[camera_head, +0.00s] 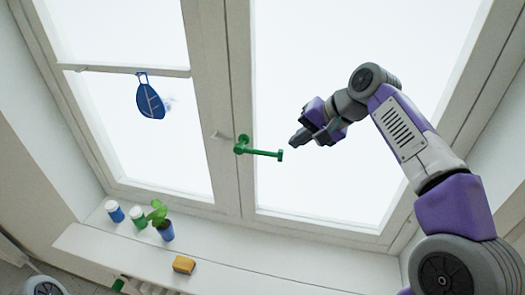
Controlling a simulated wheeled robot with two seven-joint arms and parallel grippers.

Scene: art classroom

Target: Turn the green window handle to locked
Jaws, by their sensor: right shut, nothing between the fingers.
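The green window handle (262,152) is mounted on the white frame post between the two window panes. Its round base (240,146) sits on the post, and its lever points to the right, nearly level, with a small knob at the far end. My right gripper (294,142) is just right of and slightly above the lever's end, apart from it in the picture. Its fingers are shut and empty. How far it is from the handle in depth I cannot tell. My left gripper is not in view.
A blue leaf-shaped ornament (150,102) hangs on the left pane. On the sill (130,250) stand small paint jars (115,211), a green plant in a blue pot (164,231) and a yellow sponge (184,264). The space around the handle is clear.

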